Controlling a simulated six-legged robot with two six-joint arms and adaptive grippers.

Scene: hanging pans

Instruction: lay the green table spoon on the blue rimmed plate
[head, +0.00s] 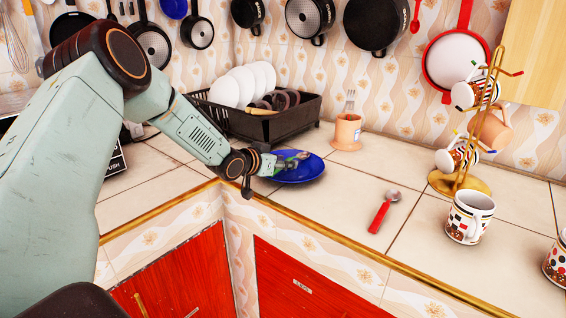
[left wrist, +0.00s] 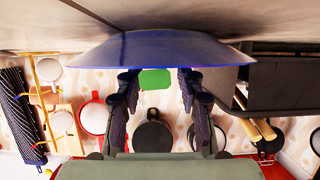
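The blue rimmed plate (head: 310,172) lies on the tiled counter in front of the dish rack, and its blue underside and rim show in the left wrist view (left wrist: 175,50). A green piece (left wrist: 155,79), which looks like part of the green table spoon, shows at the plate's edge between my left fingers. In the head view a small greenish end (head: 303,155) shows over the plate; the rest is hidden by the gripper. My left gripper (head: 284,163) is at the plate's left side. In the wrist view its fingers (left wrist: 157,85) stand apart, with gaps beside the green piece. My right gripper is out of view.
A black dish rack (head: 290,121) with white plates stands behind the plate. An orange utensil cup (head: 346,133), a red-handled spoon (head: 381,214), a mug (head: 468,217) and a gold mug tree (head: 460,184) are to the right. The counter between plate and red-handled spoon is clear.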

